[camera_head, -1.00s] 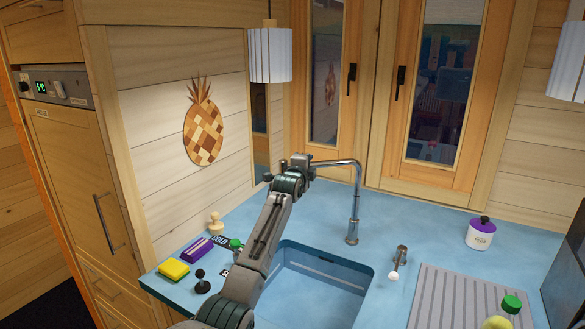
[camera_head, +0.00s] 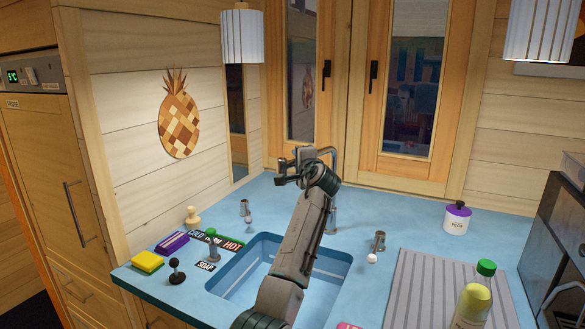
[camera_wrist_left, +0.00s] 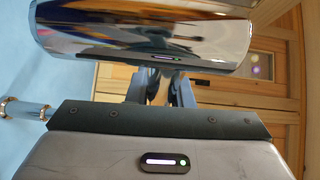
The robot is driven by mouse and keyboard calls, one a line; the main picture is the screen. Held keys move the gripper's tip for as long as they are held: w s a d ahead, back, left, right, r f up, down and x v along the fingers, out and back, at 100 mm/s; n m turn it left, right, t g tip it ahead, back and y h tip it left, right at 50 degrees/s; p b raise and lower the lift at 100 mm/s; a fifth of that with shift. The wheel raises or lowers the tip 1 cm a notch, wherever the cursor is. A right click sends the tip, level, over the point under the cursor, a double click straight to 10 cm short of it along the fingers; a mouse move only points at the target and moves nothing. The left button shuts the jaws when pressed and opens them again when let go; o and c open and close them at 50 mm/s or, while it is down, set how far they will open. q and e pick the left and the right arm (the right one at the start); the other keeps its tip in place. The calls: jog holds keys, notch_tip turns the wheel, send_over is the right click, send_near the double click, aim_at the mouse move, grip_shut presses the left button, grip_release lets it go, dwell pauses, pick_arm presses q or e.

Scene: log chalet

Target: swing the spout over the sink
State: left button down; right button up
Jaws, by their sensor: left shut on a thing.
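The chrome faucet spout (camera_head: 335,160) rises from a post (camera_head: 332,222) at the back of the blue sink (camera_head: 240,292). My left gripper (camera_head: 303,156) is shut on the spout's upper part, high above the counter. The spout's outlet end is hidden behind my gripper and forearm, so I cannot tell exactly where it points. In the left wrist view the chrome tube (camera_wrist_left: 145,35) fills the top, across the fingers of my left gripper (camera_wrist_left: 160,88). My forearm crosses the sink and covers part of it. My right gripper is not in view.
A small lever (camera_head: 212,248) stands by temperature labels (camera_head: 232,245) left of the sink, near a yellow sponge (camera_head: 148,261) and a black-knobbed stick (camera_head: 177,271). A metal fitting (camera_head: 378,241), a ridged drainboard (camera_head: 410,290) and a bottle (camera_head: 473,305) are at right.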

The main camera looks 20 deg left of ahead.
pick_arm(q)
jog(key=shift+s+d+n+g+y, duration=0.15)
jog(key=shift+d+n+g+y, duration=0.15)
jog(key=shift+d+b, duration=0.1)
jog(key=shift+b, duration=0.2)
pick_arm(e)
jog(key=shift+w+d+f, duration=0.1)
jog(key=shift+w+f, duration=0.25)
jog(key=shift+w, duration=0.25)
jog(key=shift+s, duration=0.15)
pick_arm(q)
jog(key=c, duration=1.3)
grip_release()
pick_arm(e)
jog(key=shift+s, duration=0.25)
pick_arm(q)
jog(key=shift+s, duration=0.1)
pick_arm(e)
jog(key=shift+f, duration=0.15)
